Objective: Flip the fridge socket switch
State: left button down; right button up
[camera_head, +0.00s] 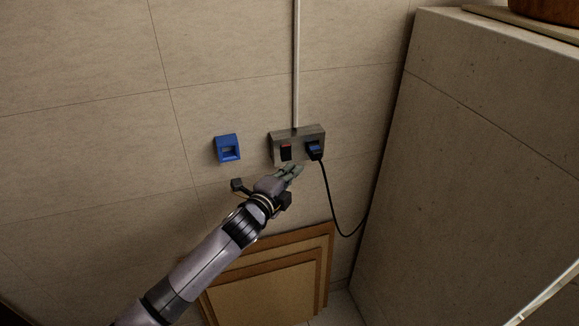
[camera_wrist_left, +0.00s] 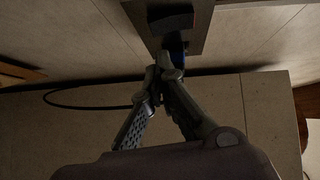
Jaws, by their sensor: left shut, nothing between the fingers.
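A grey metal socket box (camera_head: 298,134) is fixed to the tiled wall. On its left half is a dark rocker switch (camera_head: 286,152) with a red top part. On its right half is a blue plug (camera_head: 314,148) with a black cable. My left gripper (camera_head: 296,169) is shut and empty, with its fingertips just below the box, under the switch. Whether the tips touch the box I cannot tell. In the left wrist view the shut fingertips (camera_wrist_left: 168,72) are close to the box (camera_wrist_left: 193,40), and the dark switch (camera_wrist_left: 172,22) shows on it. My right gripper is not in view.
A separate blue wall fitting (camera_head: 228,149) is left of the box. A metal conduit (camera_head: 296,65) runs up from the box. Brown boards (camera_head: 265,285) lean on the wall below. A large stone-faced block (camera_head: 480,150) stands at right, with the black cable (camera_head: 335,222) hanging beside it.

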aim_at(287, 153)
pick_arm(q)
jog(key=shift+w+a+f, duration=0.1)
jog(key=shift+w+a, duration=0.05)
jog(key=shift+w, duration=0.35)
jog(key=shift+w+a, duration=0.15)
jog(key=shift+w, duration=0.3)
jog(key=shift+w+a+f+m+b, duration=0.2)
jog(key=shift+w+m+b, duration=0.15)
jog(key=shift+b, duration=0.6)
